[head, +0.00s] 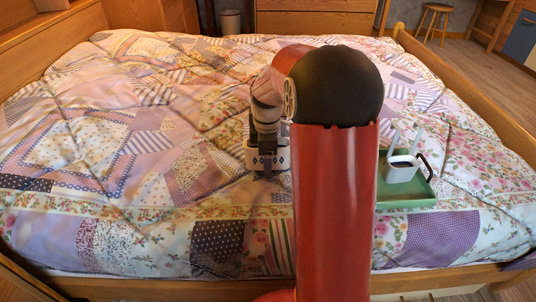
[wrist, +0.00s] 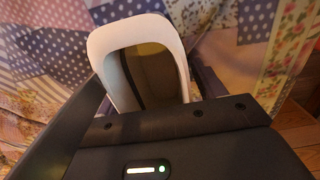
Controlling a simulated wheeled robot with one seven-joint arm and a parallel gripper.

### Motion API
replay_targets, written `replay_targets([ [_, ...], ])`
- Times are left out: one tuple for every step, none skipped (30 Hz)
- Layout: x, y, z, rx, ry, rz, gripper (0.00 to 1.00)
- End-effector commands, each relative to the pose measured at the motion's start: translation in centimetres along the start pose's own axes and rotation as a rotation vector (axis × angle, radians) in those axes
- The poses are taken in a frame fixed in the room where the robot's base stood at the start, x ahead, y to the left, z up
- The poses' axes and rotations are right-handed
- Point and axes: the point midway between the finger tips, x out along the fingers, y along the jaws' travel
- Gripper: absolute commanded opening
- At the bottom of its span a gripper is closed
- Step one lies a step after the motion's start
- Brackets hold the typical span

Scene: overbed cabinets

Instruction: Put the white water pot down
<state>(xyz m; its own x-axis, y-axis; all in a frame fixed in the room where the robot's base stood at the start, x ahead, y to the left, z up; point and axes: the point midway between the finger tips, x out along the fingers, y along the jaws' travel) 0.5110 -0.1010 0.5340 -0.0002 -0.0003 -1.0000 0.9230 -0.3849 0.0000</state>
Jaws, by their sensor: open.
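A white pot (head: 281,158) with dark diamond marks is on the patchwork bed, directly under my gripper (head: 268,160). In the wrist view the white pot (wrist: 98,45) has a rounded, open rim and a dark inside, just beyond the gripper's black body. My gripper is open. The pot is at the jaws, which partly hide it. I cannot tell whether a finger touches it or whether its base rests fully on the cover.
A green tray (head: 407,197) lies on the bed at right. A white container (head: 402,174) with upright white parts and a dark handle stands on it. My red arm hides the middle of the bed. The cover left of my gripper is free of objects. Wooden bed rails edge both sides.

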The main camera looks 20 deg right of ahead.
Motion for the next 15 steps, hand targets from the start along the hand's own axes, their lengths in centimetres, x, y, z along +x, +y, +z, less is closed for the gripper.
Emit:
replay_targets([
  [-0.03,0.00,0.00,0.000,0.000,0.000,0.69],
  [-0.04,0.00,-0.01,0.000,0.000,0.000,0.69],
  [-0.04,0.00,-0.01,0.000,0.000,0.000,0.69],
  [-0.05,0.00,-0.01,0.000,0.000,0.000,0.65],
  [-0.05,0.00,-0.01,0.000,0.000,0.000,0.61],
  [-0.05,0.00,-0.01,0.000,0.000,0.000,0.56],
  [-0.05,0.00,-0.01,0.000,0.000,0.000,0.52],
  [-0.06,0.00,-0.01,0.000,0.000,0.000,0.48],
  [-0.06,0.00,-0.01,0.000,0.000,0.000,0.43],
  [-0.06,0.00,-0.01,0.000,0.000,0.000,0.39],
  [-0.06,0.00,-0.01,0.000,0.000,0.000,0.35],
  [-0.07,0.00,-0.01,0.000,0.000,0.000,0.30],
  [-0.07,0.00,-0.01,0.000,0.000,0.000,0.26],
  [-0.07,0.00,-0.01,0.000,0.000,0.000,0.22],
  [-0.07,0.00,-0.01,0.000,0.000,0.000,0.17],
])
